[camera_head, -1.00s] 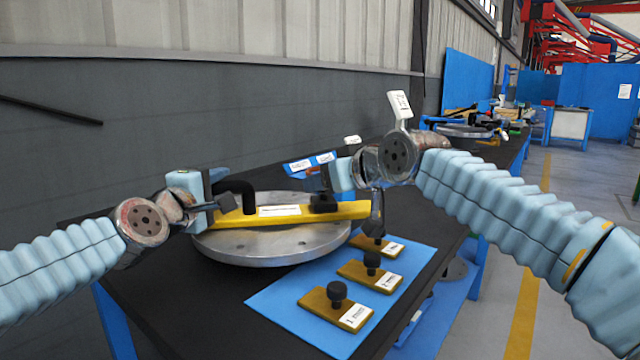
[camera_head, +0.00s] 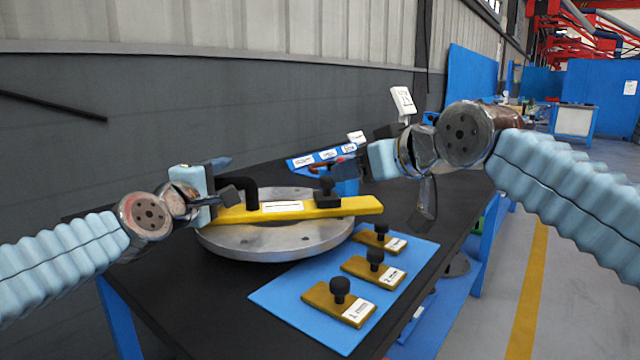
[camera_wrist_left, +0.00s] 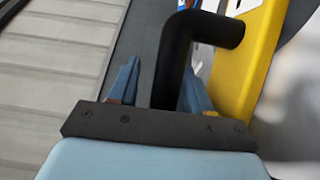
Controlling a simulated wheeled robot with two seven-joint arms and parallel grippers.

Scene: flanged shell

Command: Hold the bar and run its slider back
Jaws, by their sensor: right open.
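The yellow bar (camera_head: 292,210) lies across a round metal plate (camera_head: 275,245). A bent black handle (camera_head: 251,195) rises near its left end, and a black slider with a knob (camera_head: 327,192) sits toward its right end. My left gripper (camera_head: 228,178) is at the handle. In the left wrist view the handle (camera_wrist_left: 172,65) runs between the two blue fingers (camera_wrist_left: 160,88), which are closed in around it; the contact is partly hidden. My right gripper (camera_head: 345,172) is open and empty, just right of and behind the slider knob.
A blue mat (camera_head: 290,312) in front right carries three brown plates with black knobs, one of them here (camera_head: 340,300). Blue labelled holders (camera_head: 310,158) stand behind the metal plate. The black table (camera_head: 215,300) is clear at front left.

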